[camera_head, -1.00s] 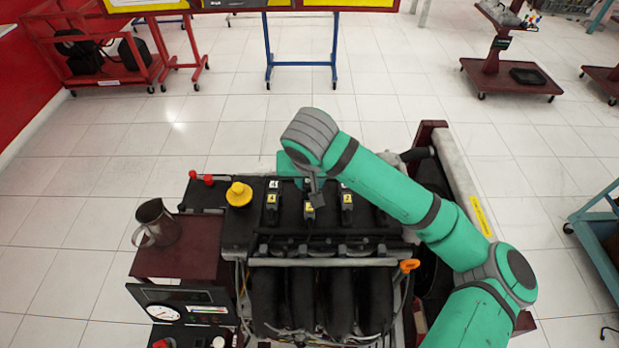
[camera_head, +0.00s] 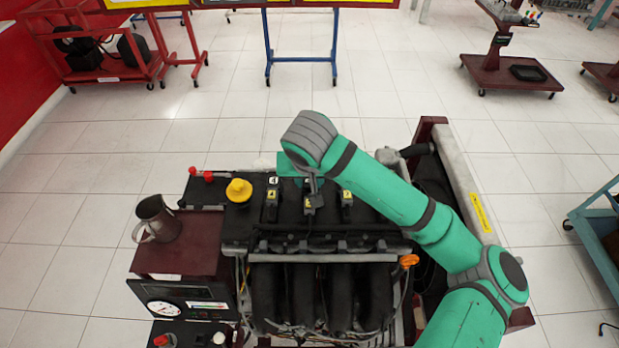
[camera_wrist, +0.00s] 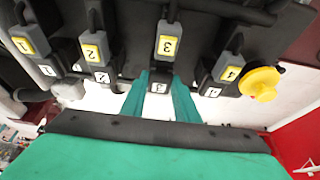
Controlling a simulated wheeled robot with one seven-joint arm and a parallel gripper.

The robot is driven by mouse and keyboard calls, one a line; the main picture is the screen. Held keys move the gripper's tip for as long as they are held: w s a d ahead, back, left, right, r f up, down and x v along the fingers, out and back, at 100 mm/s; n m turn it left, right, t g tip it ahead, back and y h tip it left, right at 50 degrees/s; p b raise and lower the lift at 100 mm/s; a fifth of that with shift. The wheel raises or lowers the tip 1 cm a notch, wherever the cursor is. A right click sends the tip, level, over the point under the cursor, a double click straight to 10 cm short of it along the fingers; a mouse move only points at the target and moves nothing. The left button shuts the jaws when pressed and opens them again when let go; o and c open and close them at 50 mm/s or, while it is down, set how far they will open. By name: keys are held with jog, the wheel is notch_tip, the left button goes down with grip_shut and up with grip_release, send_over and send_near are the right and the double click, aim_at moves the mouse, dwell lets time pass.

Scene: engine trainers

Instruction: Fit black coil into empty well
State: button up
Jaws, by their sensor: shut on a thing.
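The black coil (camera_wrist: 168,28) with a yellow 3 label is between the teal fingers of my gripper (camera_wrist: 160,78) in the wrist view. The fingers are shut on its lower end. A white 3 tag shows just below it, between the fingers. In the head view the held coil (camera_head: 311,201) is over the engine's black top cover (camera_head: 290,225), in the row between two other coils, partly hidden by my gripper (camera_head: 302,183). The well under it is hidden, and I cannot tell whether the coil is seated or just above it.
Other coils labelled 1 (camera_wrist: 27,40), 2 (camera_wrist: 92,48) and 4 (camera_wrist: 231,70) stand close on both sides. A yellow oil cap (camera_head: 239,191) is at the row's left end. A metal jug (camera_head: 157,219) stands on the dark red side shelf (camera_head: 178,262).

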jog(key=o, duration=1.6)
jog(key=shift+f, duration=0.1)
jog(key=shift+c, duration=0.2)
jog(key=shift+r, duration=0.25)
jog(key=shift+r, duration=1.3)
jog(key=shift+r, duration=0.1)
jog(key=shift+r, duration=2.4)
